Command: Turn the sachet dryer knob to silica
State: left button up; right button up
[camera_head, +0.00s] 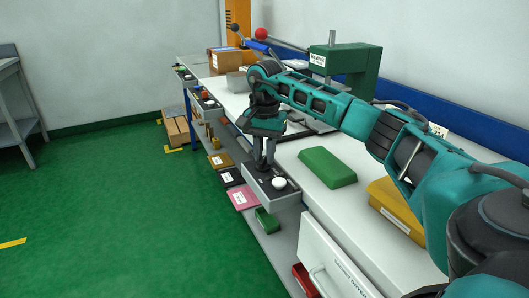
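A white-fronted unit (333,262) with a pale bar handle (318,280) stands at the lower right, under the bench top. Dark lettering runs along its front, too small to read surely. I cannot make out a dryer knob or its markings. My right gripper (264,166) points down over an open grey drawer (283,202) at the bench front. Its two fingers stand a little apart, with nothing seen between them. A small round white thing (279,183) sits in the drawer, just right of the fingers and apart from them. My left gripper is out of view.
A green block (327,167) and a yellow bin (397,208) lie on the white bench, close to my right arm. A green machine (345,62) stands behind. Boxes and a pink packet (243,197) lie on the lower shelf.

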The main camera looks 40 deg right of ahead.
grip_shut()
